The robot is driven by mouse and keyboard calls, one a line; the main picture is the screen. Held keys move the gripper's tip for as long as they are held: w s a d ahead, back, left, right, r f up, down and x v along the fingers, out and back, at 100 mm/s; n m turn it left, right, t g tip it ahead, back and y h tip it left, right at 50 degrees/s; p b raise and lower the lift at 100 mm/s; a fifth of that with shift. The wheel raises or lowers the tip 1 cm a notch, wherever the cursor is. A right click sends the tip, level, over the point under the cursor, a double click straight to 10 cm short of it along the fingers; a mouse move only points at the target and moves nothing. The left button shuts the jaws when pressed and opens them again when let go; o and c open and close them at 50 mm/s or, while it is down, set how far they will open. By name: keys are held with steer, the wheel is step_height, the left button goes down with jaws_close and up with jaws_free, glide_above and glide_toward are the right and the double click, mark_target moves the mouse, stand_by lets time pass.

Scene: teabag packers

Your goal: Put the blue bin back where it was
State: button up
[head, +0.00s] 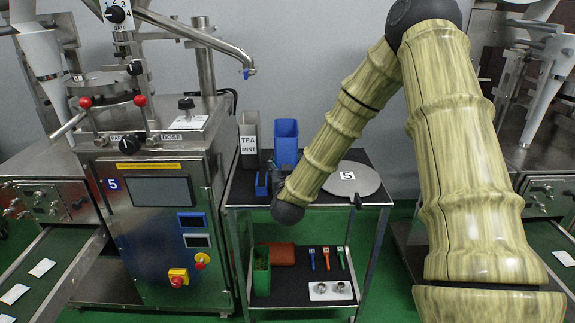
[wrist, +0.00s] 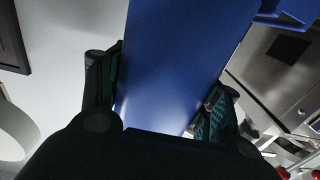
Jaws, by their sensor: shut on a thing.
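The tall blue bin (head: 286,143) is upright and open-topped at the back of the cart's black top shelf. My gripper (head: 279,180) is in front of it and low, partly hidden by my arm. In the wrist view, the blue bin (wrist: 172,60) fills the space between the two fingers of my gripper (wrist: 160,100), which is shut on it. I cannot tell whether its base touches the shelf. A smaller blue container (head: 262,184) sits just left of my gripper; a blue edge at the top right of the wrist view (wrist: 290,14) may be it.
A grey TEA MINT container (head: 248,140) stands left of the bin. A round metal plate marked 5 (head: 359,180) lies to the right. The lower shelf holds a green bin (head: 262,282), a brown block, scoops and a white tray (head: 331,291). A packing machine (head: 160,220) flanks the cart on the left.

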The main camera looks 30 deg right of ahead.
steer(key=x, duration=0.5)
steer(key=shift+d+f+p, duration=0.3)
steer(key=shift+f+p, duration=0.35)
steer(key=shift+f, duration=1.35)
steer(key=shift+s, duration=0.1)
steer(key=shift+f, duration=0.15)
steer(key=o, duration=1.5)
steer(key=shift+c, duration=0.2)
steer(key=shift+a, duration=0.1)
